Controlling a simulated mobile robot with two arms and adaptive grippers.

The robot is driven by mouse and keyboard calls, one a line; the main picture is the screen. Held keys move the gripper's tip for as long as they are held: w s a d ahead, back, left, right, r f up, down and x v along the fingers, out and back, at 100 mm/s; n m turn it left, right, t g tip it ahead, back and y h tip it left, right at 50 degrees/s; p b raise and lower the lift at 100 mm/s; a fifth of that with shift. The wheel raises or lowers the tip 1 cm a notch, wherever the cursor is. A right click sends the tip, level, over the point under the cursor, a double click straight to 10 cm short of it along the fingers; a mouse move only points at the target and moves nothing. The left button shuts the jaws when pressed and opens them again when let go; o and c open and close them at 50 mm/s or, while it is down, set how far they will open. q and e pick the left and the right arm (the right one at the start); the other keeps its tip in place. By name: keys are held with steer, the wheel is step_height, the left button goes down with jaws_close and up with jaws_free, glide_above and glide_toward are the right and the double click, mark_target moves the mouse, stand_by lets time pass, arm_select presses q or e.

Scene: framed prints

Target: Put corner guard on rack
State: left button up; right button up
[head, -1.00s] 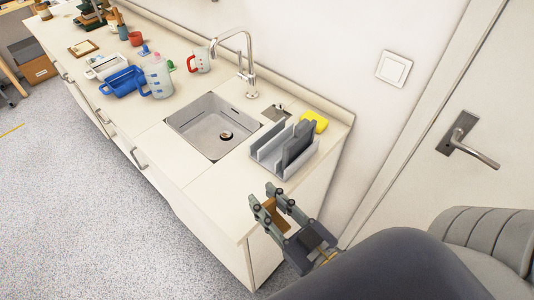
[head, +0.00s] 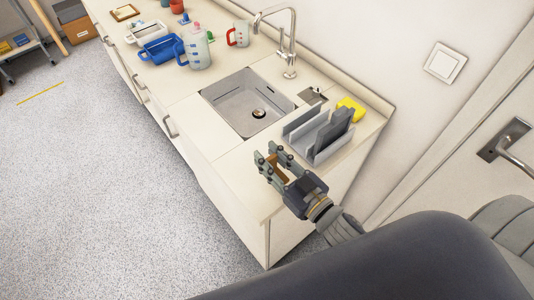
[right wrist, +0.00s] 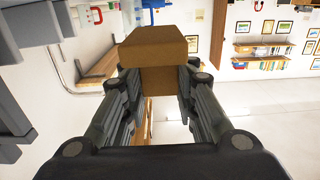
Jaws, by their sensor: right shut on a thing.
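My right gripper (head: 269,156) is shut on a brown corner guard (head: 281,171), held at the near end of the counter. The guard also shows as a brown block (right wrist: 153,50) between the fingers in the right wrist view. The grey slotted rack (head: 291,130) stands on the counter just beyond and right of the gripper, with a dark grey plate (head: 336,125) upright in it. The guard is apart from the rack. The fingers hide part of the guard in the head view. My left gripper is not in view.
A sink (head: 240,113) with a tall faucet (head: 291,40) lies beyond the rack. A yellow sponge (head: 351,107) is behind the rack, near the wall.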

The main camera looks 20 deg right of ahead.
mark_target(273, 156)
steer(key=w, duration=0.3)
steer(key=shift+f, duration=1.9)
steer(key=shift+f, duration=0.1)
steer(key=o, duration=0.4)
steer(key=shift+f, duration=0.1)
steer(key=o, duration=0.5)
steer(key=shift+c, duration=0.2)
